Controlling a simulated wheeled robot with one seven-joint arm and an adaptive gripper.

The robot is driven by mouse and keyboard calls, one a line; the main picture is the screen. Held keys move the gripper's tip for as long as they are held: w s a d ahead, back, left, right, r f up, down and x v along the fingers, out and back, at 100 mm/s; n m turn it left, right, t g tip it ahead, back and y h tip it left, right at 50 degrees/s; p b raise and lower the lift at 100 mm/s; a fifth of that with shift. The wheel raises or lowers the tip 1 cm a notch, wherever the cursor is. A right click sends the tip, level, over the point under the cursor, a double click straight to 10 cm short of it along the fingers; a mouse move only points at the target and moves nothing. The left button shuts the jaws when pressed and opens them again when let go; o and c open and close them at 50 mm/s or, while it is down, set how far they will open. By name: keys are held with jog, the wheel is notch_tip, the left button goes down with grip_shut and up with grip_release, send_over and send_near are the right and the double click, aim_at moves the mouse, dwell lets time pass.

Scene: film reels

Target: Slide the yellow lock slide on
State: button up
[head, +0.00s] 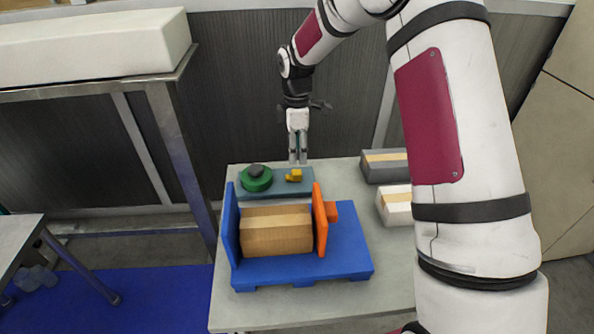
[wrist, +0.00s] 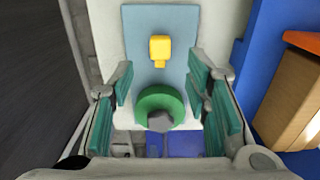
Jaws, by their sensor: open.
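The yellow lock slide (head: 294,175) lies on a blue-grey plate (head: 278,191) at the back of the table. In the wrist view the yellow lock slide (wrist: 160,50) is on the plate (wrist: 180,19), beyond the green reel (wrist: 150,99). The green reel (head: 256,184) with a dark grey centre is at the plate's left end. My gripper (head: 298,160) points down just behind the slide and above the table. In the wrist view my gripper (wrist: 165,100) has its teal-padded fingers wide apart, with nothing held between them.
Grey (head: 383,168) and white (head: 395,207) boxes stand on the right. A side table (head: 170,80) bears a long white block (head: 90,42).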

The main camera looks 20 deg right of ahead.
aim_at(296, 172)
notch_tip(296, 172, down, 8)
jog(key=shift+f, duration=0.15)
dwell(0.3)
grip_shut()
